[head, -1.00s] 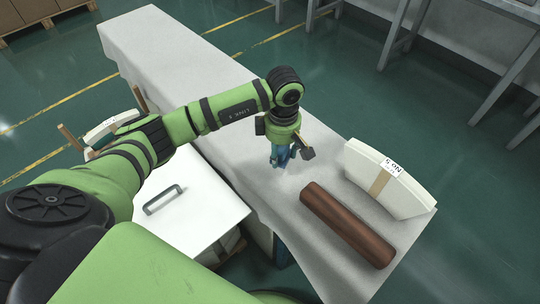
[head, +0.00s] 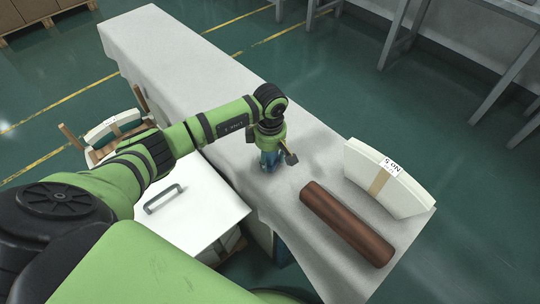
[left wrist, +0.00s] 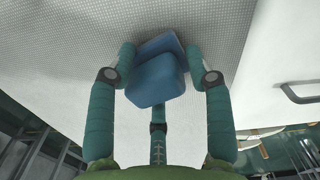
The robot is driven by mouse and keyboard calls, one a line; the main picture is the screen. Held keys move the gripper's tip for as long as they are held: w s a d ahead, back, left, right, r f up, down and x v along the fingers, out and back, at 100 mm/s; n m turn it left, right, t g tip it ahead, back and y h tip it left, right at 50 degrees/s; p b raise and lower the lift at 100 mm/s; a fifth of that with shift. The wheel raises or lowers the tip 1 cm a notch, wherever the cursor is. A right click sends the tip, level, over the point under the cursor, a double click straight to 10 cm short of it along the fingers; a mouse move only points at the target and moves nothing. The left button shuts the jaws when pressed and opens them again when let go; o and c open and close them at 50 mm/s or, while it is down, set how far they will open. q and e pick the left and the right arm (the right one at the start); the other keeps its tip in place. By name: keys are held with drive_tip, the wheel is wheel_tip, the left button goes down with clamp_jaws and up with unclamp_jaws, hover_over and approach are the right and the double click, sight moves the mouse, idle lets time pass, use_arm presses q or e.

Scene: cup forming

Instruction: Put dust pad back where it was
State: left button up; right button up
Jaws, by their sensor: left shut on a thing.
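In the head view my left gripper (head: 269,158) points down over the grey-white cloth-covered table (head: 190,60). The pad is mostly hidden there by the gripper. I cannot tell whether the pad touches the cloth. My right gripper is not in view.
A brown roller (head: 346,224) lies on the table to the right of my gripper. A white fan-shaped paper stack (head: 388,180) labelled No 5 stands beyond it. A white cabinet (head: 195,215) with a grey handle is at the left. The table's far part is clear.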

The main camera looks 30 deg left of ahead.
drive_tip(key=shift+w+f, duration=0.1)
use_arm(q)
drive_tip(key=shift+f, duration=0.1)
drive_tip(key=o, duration=1.1)
drive_tip(key=shift+r, duration=0.2)
wheel_tip(320, 180, up, 6)
drive_tip(key=shift+w+r, duration=0.1)
drive_tip(key=shift+r, duration=0.1)
wheel_tip(320, 180, up, 4)
drive_tip(key=shift+r, duration=0.75)
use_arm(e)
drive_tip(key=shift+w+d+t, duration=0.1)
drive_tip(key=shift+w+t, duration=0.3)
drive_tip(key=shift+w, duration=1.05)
